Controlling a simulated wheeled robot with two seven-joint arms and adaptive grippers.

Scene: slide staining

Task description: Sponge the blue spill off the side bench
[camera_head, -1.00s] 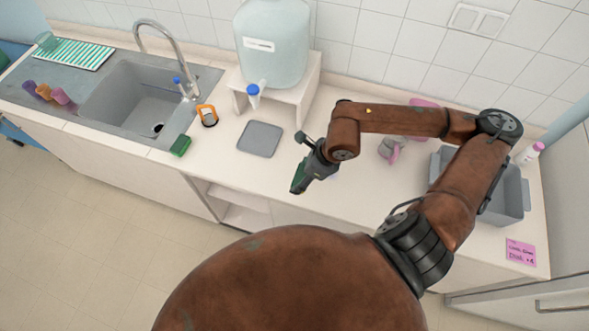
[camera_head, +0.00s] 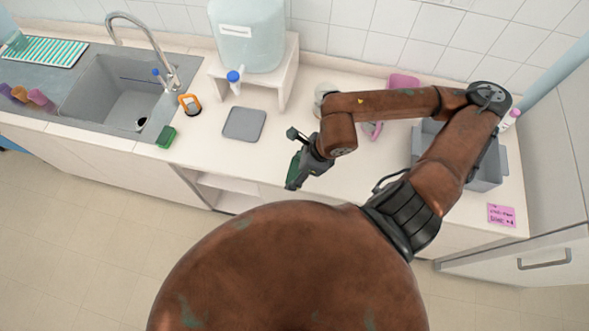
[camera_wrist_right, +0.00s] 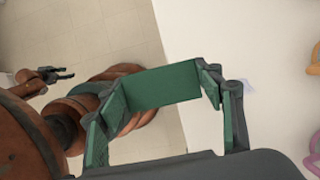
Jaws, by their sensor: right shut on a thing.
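My right gripper (camera_head: 293,172) is over the front edge of the side bench (camera_head: 250,172). In the right wrist view its fingers (camera_wrist_right: 158,100) are shut on a dark green sponge (camera_wrist_right: 160,86), which spans the gap between them. A faint bluish patch, the blue spill (camera_wrist_right: 247,86), shows on the bench in the wrist view, just beyond one finger and apart from the sponge. I cannot make out the spill in the head view, where my gripper and arm cover part of the bench. My left gripper (camera_wrist_right: 60,75) shows small in the wrist view, its prongs apart and empty.
A green block (camera_head: 166,137) lies by the sink (camera_head: 118,95). A grey mat (camera_head: 244,124), an orange-framed item (camera_head: 190,104) and a water dispenser (camera_head: 250,35) stand left of my arm. A grey bin (camera_head: 483,178) and pink items (camera_head: 372,130) are right.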

